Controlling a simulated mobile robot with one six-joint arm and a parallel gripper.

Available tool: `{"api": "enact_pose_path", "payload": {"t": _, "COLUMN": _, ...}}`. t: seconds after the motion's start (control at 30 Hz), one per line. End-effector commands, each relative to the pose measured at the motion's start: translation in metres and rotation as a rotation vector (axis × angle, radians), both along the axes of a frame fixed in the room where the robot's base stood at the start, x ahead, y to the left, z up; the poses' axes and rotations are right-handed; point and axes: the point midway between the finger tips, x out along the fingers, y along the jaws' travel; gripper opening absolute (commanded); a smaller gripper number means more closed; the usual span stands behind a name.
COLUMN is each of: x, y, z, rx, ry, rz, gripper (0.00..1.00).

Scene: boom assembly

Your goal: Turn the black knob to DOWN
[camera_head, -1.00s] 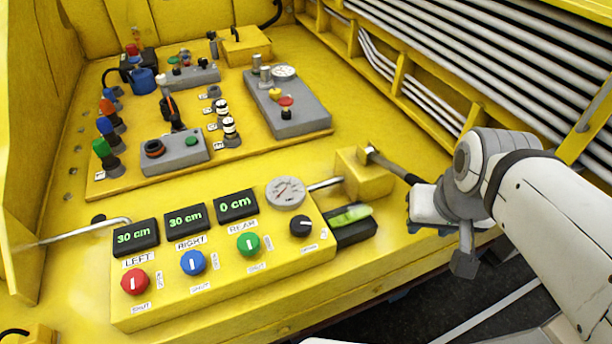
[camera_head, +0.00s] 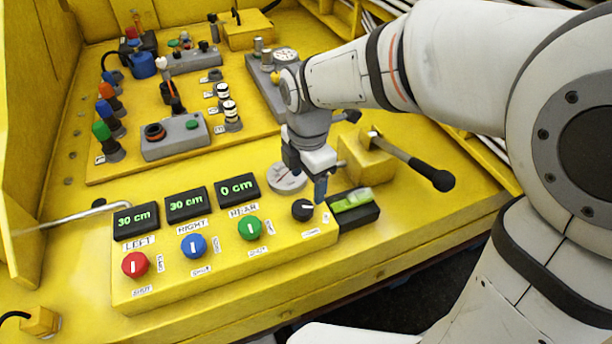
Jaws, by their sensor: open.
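The black knob (camera_head: 303,210) sits at the right end of the yellow control box (camera_head: 200,274), with a small white label below and to its right. The pointer and label text are too small to read. My gripper (camera_head: 312,190) points down just above and behind the knob, partly over the round gauge. The other finger is hard to make out. I cannot tell if the finger touches the knob.
Red (camera_head: 135,264), blue (camera_head: 193,246) and green (camera_head: 249,228) knobs sit left, below displays reading 30, 30 and 0 cm. A black box with a green level vial (camera_head: 352,200) stands close right. A black-handled lever (camera_head: 440,179) sticks out further right. The gauge (camera_head: 287,178) is partly hidden.

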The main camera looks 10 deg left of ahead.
Motion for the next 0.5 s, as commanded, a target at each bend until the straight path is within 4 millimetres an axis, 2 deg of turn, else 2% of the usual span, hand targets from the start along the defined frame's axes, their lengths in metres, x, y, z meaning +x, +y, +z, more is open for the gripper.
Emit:
{"api": "enact_pose_path", "payload": {"t": 0.03, "x": 0.000, "y": 0.007, "z": -0.003, "rx": -0.004, "ry": 0.005, "rz": 0.048, "gripper": 0.66}}
{"api": "enact_pose_path", "payload": {"t": 0.17, "x": -0.001, "y": 0.011, "z": -0.011, "rx": -0.008, "ry": 0.011, "rz": 0.097, "gripper": 0.66}}
{"api": "enact_pose_path", "payload": {"t": 0.5, "x": -0.002, "y": 0.011, "z": -0.063, "rx": -0.009, "ry": 0.014, "rz": 0.096, "gripper": 0.66}}
